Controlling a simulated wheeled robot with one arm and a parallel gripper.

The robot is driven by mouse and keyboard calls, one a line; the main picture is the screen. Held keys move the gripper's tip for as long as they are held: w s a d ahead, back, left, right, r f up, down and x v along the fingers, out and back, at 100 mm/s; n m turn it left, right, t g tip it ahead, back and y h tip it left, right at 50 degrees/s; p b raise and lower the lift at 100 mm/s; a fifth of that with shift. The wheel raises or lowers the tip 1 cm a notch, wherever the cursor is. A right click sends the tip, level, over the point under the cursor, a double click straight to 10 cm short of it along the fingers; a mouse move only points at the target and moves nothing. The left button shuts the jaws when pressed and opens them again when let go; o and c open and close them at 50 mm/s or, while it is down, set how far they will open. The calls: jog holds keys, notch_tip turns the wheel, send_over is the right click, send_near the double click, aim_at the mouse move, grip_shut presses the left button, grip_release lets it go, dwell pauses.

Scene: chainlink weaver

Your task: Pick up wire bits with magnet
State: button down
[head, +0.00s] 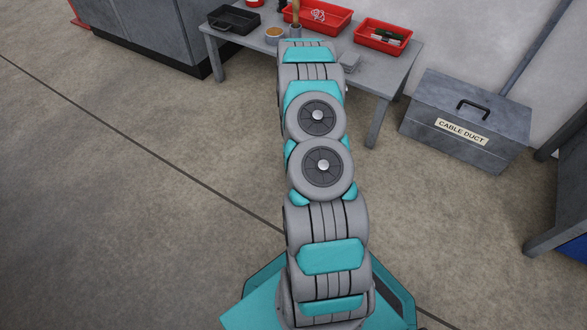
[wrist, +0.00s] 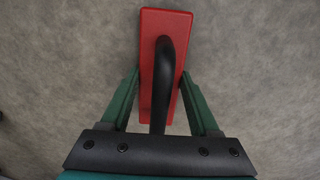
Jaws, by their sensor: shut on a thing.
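The magnet (wrist: 178,24), a red block with a black arched handle (wrist: 164,62), shows in the wrist view. My gripper (wrist: 160,78) has its two green fingers closed on either side of it, so it is held. The red block sticks out beyond the fingertips over plain grey floor. No wire bits can be made out in either view. In the head view my arm reaches up toward the table, and my gripper and the magnet are hidden behind it.
The grey table (head: 375,82) at the back holds a black tray (head: 234,20), a red tray with a pale tangle (head: 345,18), a red tray with dark items (head: 383,36) and a small round tub (head: 275,35). A cable duct box (head: 462,122) stands right. The left floor is clear.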

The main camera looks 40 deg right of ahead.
aim_at(263, 156)
jog(key=shift+w+a+f, duration=0.1)
jog(key=shift+w+a, duration=0.5)
jog(key=shift+w, duration=0.95)
jog(key=shift+w+a+r, duration=0.1)
jog(key=shift+w+a, duration=0.45)
jog(key=shift+w, duration=0.95)
jog(key=shift+w+a+f, duration=0.1)
jog(key=shift+w+a, duration=0.5)
jog(key=shift+w, duration=0.95)
jog(key=shift+w+a+r, duration=0.1)
jog(key=shift+w+a, duration=0.15)
jog(key=shift+w, duration=0.55)
jog(key=shift+w+a+r, duration=0.1)
jog(key=shift+w+a, duration=0.2)
jog(key=shift+w, duration=0.55)
jog(key=shift+w+a+r, duration=0.1)
jog(key=shift+w+a, duration=0.15)
jog(key=shift+w, duration=0.55)
jog(key=shift+s+r+p, duration=0.1)
jog(key=shift+r+p, duration=0.3)
jog(key=shift+r, duration=2.5)
jog(key=shift+r, duration=0.1)
jog(key=shift+r+p, duration=0.3)
jog(key=shift+r, duration=1.15)
